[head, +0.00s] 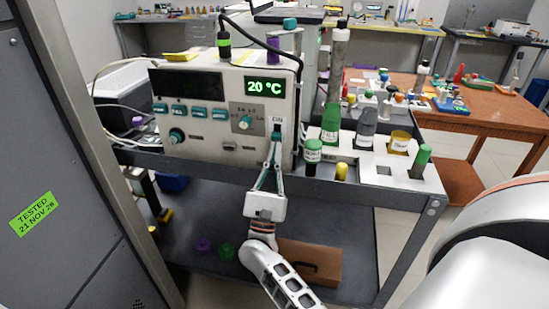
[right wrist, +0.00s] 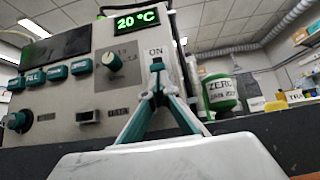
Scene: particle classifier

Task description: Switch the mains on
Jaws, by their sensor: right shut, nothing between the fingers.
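The classifier (head: 213,145), a light grey box, stands on the trolley's top shelf. Its green display (head: 264,87) is lit and reads 20 °C; the wider display (head: 185,84) at its left is dark. The mains switch (right wrist: 157,67), a small dark part under the label ON, is on the lower right of the front panel. My right gripper (head: 275,143) is shut and empty, its fingertips just below the switch, also in the right wrist view (right wrist: 157,95). I cannot tell whether they touch it. The fingers partly cover the switch area. My left gripper is not in view.
A selector knob (head: 245,121) and a row of teal buttons (head: 188,111) are left of the switch. A ZERO bottle (head: 312,157) stands close right of the gripper, with a rack (head: 365,165) of bottles beyond. A grey cabinet (head: 60,150) fills the left.

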